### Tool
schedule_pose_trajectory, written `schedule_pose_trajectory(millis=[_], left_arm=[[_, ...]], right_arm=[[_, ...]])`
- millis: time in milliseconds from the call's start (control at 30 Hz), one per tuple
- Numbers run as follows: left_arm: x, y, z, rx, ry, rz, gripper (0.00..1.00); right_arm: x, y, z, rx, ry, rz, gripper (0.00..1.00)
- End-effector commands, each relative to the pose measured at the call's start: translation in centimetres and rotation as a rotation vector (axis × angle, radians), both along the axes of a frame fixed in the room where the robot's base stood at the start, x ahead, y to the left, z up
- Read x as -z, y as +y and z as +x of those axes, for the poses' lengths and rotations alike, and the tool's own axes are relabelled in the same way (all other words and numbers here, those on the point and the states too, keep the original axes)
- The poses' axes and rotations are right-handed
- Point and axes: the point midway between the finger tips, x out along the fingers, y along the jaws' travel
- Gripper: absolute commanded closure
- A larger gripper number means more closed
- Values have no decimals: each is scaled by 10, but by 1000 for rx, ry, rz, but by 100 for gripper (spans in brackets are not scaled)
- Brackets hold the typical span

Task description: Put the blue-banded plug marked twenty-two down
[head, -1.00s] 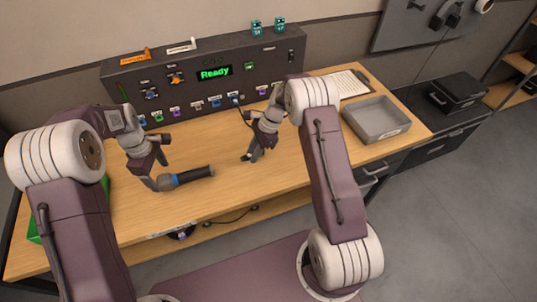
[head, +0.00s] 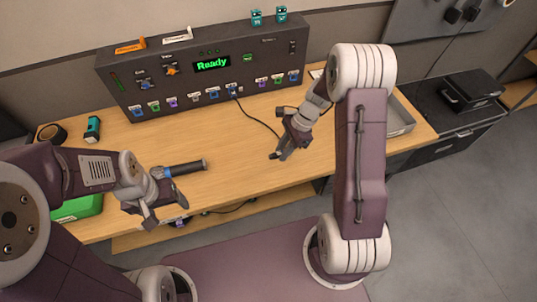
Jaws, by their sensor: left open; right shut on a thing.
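My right gripper (head: 281,154) is shut and hangs just above the middle right of the desk. A black cable (head: 258,122) runs from the front of the console (head: 205,75) to this gripper. The plug at its end is mostly hidden by the fingers, and its blue band and number cannot be read. My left gripper (head: 164,206) is open and empty near the desk's front edge, in front of the flashlight. The console's lower row has several coloured tags and sockets, and its screen reads "Ready".
A black flashlight with a blue band (head: 190,167) lies on the desk beside my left gripper. A green box (head: 80,208), a teal-and-black object (head: 93,129) and a tape roll (head: 52,132) are at the left. A grey tray (head: 402,118) is partly behind my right arm. The middle desk is clear.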

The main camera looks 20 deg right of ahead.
Motion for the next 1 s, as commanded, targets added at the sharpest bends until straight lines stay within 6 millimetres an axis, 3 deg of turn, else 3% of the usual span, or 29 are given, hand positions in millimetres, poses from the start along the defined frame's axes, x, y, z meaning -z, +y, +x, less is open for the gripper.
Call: schedule_pose_trajectory(millis=[100,300,433,700,1000], left_arm=[[-4,0,0,-1,0,0,26],[-6,0,0,-1,0,0,26],[-6,0,0,-1,0,0,26],[-8,0,0,-1,1,0,26],[-5,0,0,-1,1,0,26]], right_arm=[[19,18,25,-3,2,0,100],[34,33,48,0,0,0,100],[37,33,49,2,1,0,100],[75,33,49,1,1,0,100],[78,33,49,1,-1,-1,100]])
